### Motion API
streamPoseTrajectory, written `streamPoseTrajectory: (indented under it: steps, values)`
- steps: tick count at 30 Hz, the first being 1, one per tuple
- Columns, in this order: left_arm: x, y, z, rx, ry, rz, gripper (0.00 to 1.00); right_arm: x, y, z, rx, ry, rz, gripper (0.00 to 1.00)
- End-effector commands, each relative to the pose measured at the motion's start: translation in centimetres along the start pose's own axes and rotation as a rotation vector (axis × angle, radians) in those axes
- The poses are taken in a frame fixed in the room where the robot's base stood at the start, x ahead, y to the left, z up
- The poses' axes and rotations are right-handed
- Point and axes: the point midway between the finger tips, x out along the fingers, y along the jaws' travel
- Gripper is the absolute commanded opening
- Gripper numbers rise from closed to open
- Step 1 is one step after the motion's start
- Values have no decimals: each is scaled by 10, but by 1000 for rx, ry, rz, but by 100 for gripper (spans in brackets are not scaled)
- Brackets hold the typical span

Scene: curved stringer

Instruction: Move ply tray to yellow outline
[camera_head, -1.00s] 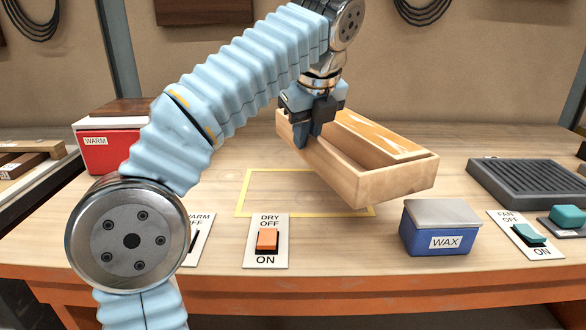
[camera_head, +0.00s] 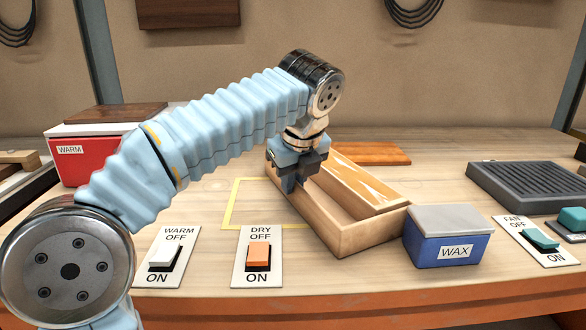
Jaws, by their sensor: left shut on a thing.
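The ply tray (camera_head: 352,238) is a pale wooden open box near the middle of the bench, turned at an angle. My left gripper (camera_head: 290,185) is shut on the tray's left wall near its far corner. The tray looks low, at or close to the bench top; I cannot tell whether it touches. The yellow outline (camera_head: 233,204) is on the bench, left of and partly behind the tray. The tray covers its right part. My right gripper is not in view.
The blue WAX box (camera_head: 447,238) stands close to the tray's right corner. A DRY switch (camera_head: 258,256) and a WARM switch (camera_head: 167,257) lie in front. A grey ribbed pad (camera_head: 528,186) is at right, a red WARM box (camera_head: 88,158) at left. An orange-brown board (camera_head: 372,153) lies behind the tray.

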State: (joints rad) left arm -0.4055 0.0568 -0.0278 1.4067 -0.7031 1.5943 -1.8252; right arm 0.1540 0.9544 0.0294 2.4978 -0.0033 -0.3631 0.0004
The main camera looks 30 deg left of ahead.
Motion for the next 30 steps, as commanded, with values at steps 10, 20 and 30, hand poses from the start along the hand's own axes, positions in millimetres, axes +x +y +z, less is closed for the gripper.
streamPoseTrajectory:
  steps: [10, 20, 30]
  values:
    - [0, 0, 0, -3, -2, -6, 0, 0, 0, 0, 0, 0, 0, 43]
    - [3, 0, -1, -1, 0, 0, 39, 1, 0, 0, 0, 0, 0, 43]
    - [-18, -1, 1, 0, -1, -3, 39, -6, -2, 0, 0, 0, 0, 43]
